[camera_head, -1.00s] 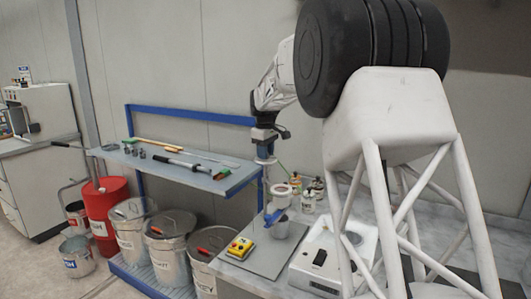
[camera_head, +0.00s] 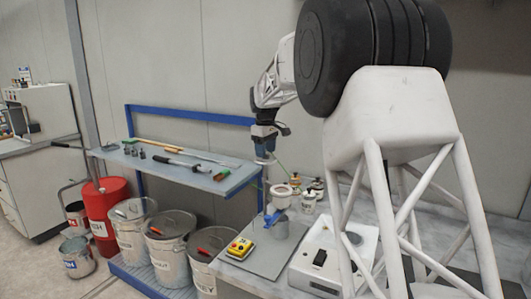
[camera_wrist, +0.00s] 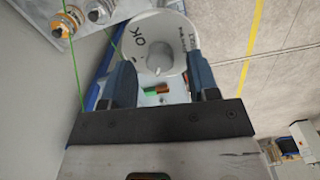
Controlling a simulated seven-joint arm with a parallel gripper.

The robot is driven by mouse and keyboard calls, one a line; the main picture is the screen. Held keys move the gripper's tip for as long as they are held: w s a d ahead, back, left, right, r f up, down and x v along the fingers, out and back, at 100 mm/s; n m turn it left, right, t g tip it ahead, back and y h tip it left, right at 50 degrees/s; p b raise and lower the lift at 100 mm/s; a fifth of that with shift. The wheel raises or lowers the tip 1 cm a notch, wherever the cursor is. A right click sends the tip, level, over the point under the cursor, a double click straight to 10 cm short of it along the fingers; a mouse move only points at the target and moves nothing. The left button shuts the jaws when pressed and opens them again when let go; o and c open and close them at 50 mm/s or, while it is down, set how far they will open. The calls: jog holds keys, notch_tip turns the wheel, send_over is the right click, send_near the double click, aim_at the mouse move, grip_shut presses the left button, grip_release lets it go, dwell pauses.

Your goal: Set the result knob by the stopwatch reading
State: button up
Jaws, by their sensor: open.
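In the wrist view a white round dial (camera_wrist: 174,33) carries black lettering, with "OK" readable and other words too small or cut off. A grey-white knob (camera_wrist: 157,58) stands at its middle. My gripper (camera_wrist: 163,75) is open, its two blue-grey fingers on either side of the knob's line of sight; I cannot tell whether they touch anything.
A yellow box with a red button (camera_head: 239,247) and a white device with a black panel (camera_head: 336,238) stand on the bench. Small bottles (camera_head: 309,199) stand behind. A blue-framed shelf (camera_head: 205,178) with tools is at left, above lidded buckets (camera_head: 170,252).

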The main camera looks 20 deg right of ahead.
jog(key=shift+s+a+r, duration=0.1)
jog(key=shift+r, duration=3.15)
jog(key=shift+s, duration=0.1)
jog(key=shift+s+a+r, duration=0.1)
jog(key=shift+s, duration=0.15)
jog(key=s+a+m+t, duration=0.1)
jog(key=s+a+m, duration=0.15)
jog(key=s, duration=1.15)
jog(key=s+a+m, duration=0.1)
jog(key=s+a, duration=0.3)
jog(key=s, duration=1)
jog(key=s+a+f+m, duration=0.1)
jog(key=s+f, duration=0.4)
jog(key=s, duration=0.4)
jog(key=s+a+f+m+t, duration=0.1)
jog(key=s+f, duration=0.3)
jog(key=s, duration=0.5)
jog(key=s+a+f+m, duration=0.2)
jog(key=s+f, duration=0.3)
jog(key=s, duration=0.5)
jog(key=shift+f, duration=0.35)
